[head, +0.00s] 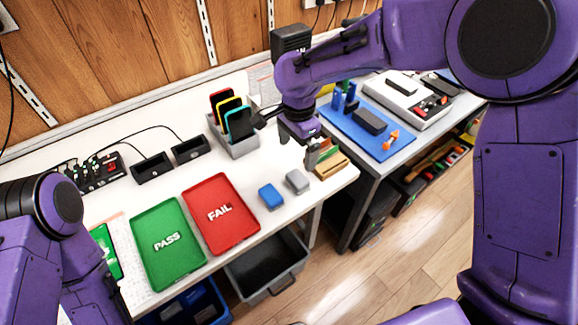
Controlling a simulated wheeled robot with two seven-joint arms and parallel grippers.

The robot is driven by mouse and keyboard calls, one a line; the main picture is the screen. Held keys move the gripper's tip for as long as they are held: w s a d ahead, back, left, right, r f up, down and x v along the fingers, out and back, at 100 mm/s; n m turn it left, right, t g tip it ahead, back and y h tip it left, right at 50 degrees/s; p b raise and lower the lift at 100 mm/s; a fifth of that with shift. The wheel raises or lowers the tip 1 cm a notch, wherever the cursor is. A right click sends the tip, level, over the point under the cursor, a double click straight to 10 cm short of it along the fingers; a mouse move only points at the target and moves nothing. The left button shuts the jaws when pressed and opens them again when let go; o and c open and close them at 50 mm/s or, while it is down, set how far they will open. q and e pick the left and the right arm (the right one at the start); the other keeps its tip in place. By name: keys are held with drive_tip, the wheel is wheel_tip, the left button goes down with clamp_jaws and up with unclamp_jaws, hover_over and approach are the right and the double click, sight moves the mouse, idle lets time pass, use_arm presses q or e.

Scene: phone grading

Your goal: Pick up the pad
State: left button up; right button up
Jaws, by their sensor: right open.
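Two small rounded blocks that could be the pad lie on the white table: a blue one (270,196) and a grey one (297,181) to its right. I cannot tell which of them is the pad. My right gripper (298,152) is open and empty, pointing down above and behind the grey block, apart from both. My left arm shows at the lower left, but its gripper is not in view.
A green PASS tray (178,269) and a red FAIL tray (235,238) lie left of the blocks. A grey rack (238,148) with phones stands behind. A wooden block (331,166) sits near the table's right edge. A side bench holds a blue mat (350,126).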

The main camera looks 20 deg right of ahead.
sight(298, 177)
drive_tip(key=f, duration=0.2)
drive_tip(key=s+f, duration=0.1)
drive_tip(key=f, duration=0.1)
drive_tip(key=shift+f, duration=0.3)
drive_tip(key=f, duration=0.5)
drive_tip(key=shift+s+f, duration=0.2)
drive_tip(key=shift+s, duration=0.05)
drive_tip(key=c, duration=1.1)
